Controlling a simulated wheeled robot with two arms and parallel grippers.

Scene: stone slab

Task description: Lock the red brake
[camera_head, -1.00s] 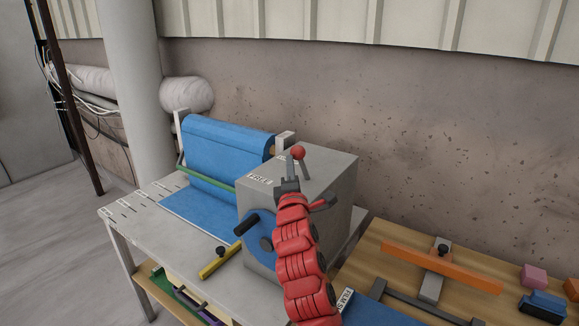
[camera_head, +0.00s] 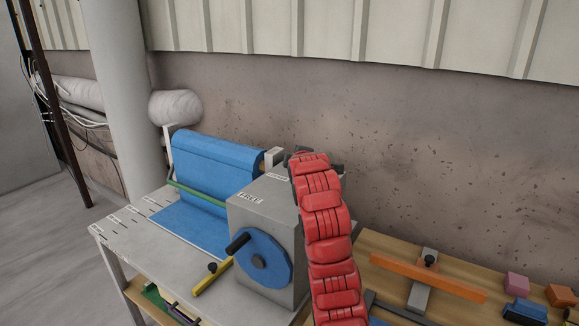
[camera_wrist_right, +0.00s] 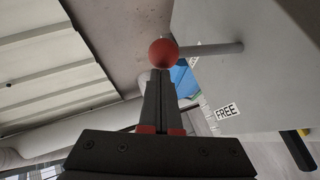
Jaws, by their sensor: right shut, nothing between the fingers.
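The red brake is a lever with a red ball knob (camera_wrist_right: 163,52) on a thin grey rod (camera_wrist_right: 212,48). In the right wrist view the rod runs right to the grey box (camera_wrist_right: 240,65). In the head view my red right arm crosses the box (camera_head: 268,212) and the knob is hidden. A FREE label (camera_head: 250,198) is on the box's top edge, with another small label (camera_head: 278,177) farther back. My right gripper (camera_wrist_right: 160,74) is shut and empty, its tips close to the knob; contact cannot be told. My left gripper is not in view.
A blue wheel (camera_head: 264,262) with a black handle is on the box's front. A blue roll (camera_head: 215,165) stands behind left on the grey table (camera_head: 135,240). A yellow lever (camera_head: 212,276) sticks out in front. An orange bar (camera_head: 428,277) lies on the wooden table at right.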

